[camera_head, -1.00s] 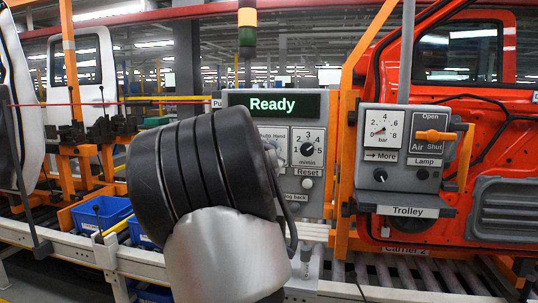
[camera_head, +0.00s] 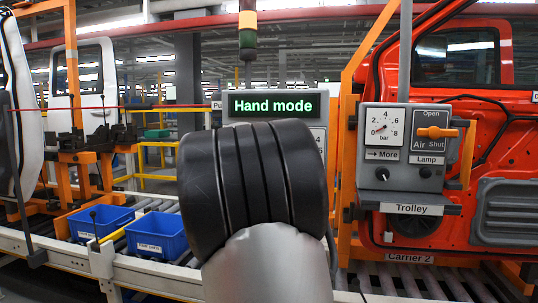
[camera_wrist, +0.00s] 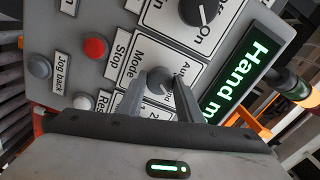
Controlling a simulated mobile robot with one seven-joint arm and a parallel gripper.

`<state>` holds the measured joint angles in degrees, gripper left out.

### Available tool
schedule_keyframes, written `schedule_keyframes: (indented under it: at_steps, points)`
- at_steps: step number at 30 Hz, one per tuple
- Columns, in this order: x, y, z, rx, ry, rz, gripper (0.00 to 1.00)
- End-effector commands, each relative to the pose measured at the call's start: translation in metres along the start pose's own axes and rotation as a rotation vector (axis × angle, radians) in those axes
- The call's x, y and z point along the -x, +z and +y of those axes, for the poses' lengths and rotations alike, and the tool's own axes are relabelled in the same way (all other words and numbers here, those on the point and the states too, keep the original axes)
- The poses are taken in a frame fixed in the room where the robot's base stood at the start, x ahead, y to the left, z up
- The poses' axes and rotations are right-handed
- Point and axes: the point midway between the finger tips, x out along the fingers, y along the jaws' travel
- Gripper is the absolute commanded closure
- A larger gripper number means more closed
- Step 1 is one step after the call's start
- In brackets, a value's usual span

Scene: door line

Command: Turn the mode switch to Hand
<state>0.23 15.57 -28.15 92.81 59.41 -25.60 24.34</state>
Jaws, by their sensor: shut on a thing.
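The mode switch (camera_wrist: 160,80) is a grey round knob on a white plate marked Mode in the wrist view, with part of the word Hand beside it. My gripper (camera_wrist: 160,92) is shut on the knob, one finger on each side. The knob's pointer is hidden or too small to read. The panel's display (camera_head: 270,104) reads "Hand mode" in green. In the head view my arm covers most of the control panel, including the switch and my gripper.
In the wrist view a large black knob (camera_wrist: 198,10), a red button (camera_wrist: 95,47) and a grey Jog back button (camera_wrist: 40,67) lie near the switch. The Trolley box (camera_head: 408,160) with a gauge and orange handle stands right of the panel. Blue bins (camera_head: 157,236) are at left.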

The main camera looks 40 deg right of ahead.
Motion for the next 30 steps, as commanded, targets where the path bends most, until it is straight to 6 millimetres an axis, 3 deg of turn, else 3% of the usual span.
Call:
schedule_keyframes:
  at_steps: [9,25,26,28,30]
  points:
    - [-0.0001,-0.0007,0.0001,-0.114,-0.001,0.001,0.90]
    - [-0.0001,-0.0005,-0.0003,-0.135,0.000,0.001,0.90]
    - [-0.0001,-0.0005,-0.0003,-0.135,0.000,0.001,0.62]
    - [-0.0001,-0.0005,-0.0003,-0.135,0.000,0.001,0.51]
    - [-0.0001,-0.0004,-0.0002,-0.134,0.000,0.001,0.49]
